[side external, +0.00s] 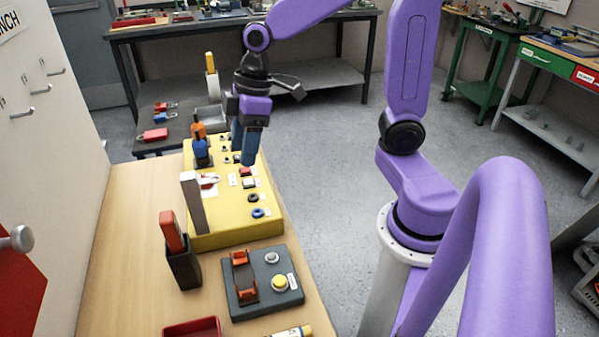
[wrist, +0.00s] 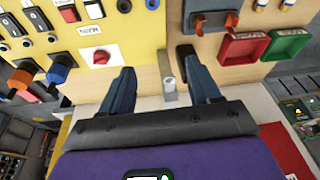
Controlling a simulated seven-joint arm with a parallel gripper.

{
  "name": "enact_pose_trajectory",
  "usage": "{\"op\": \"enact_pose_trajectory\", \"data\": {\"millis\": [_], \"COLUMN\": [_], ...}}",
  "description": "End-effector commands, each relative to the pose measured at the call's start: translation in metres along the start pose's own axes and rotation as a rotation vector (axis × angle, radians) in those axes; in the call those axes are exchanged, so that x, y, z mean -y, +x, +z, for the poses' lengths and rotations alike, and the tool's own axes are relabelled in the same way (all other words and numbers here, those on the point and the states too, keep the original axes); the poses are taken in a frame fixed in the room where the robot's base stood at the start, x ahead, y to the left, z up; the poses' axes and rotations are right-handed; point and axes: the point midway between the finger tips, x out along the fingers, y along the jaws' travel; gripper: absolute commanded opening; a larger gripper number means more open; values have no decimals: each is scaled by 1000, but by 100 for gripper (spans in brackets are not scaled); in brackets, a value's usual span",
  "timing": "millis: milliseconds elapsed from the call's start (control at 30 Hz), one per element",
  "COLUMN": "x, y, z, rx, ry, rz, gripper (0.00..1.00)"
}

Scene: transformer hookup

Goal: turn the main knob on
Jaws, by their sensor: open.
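The main knob (wrist: 100,57) is a red knob on a white plate on the yellow panel, beside a label reading MAIN (wrist: 91,28). In the side view the knob (side external: 209,180) is partly hidden behind a grey upright post. My gripper (side external: 243,147) is open and empty above the panel, pointing down, apart from the knob. In the wrist view my gripper's (wrist: 157,66) fingers are spread, and the knob lies to the left of the left finger, not between the fingers. I cannot tell which way the knob is set.
The grey post (side external: 193,203) stands at the yellow panel's (side external: 225,222) left edge. Blue and orange plugs (side external: 200,150) stand up farther along. A dark box with a yellow button (side external: 280,283), a red-handled tool in a holder (side external: 173,235) and a red tray (side external: 192,329) are nearer the camera.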

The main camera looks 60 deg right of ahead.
Motion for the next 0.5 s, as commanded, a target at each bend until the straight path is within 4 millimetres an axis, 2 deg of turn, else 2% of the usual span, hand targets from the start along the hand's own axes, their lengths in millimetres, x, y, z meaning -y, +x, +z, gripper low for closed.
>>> {"op": "enact_pose_trajectory", "data": {"millis": [200,500], "x": [35,78], "y": [2,5], "z": [14,42], "rx": [44,109], "ry": [-36,-82], "rz": [-13,-19], "gripper": [62,62]}}
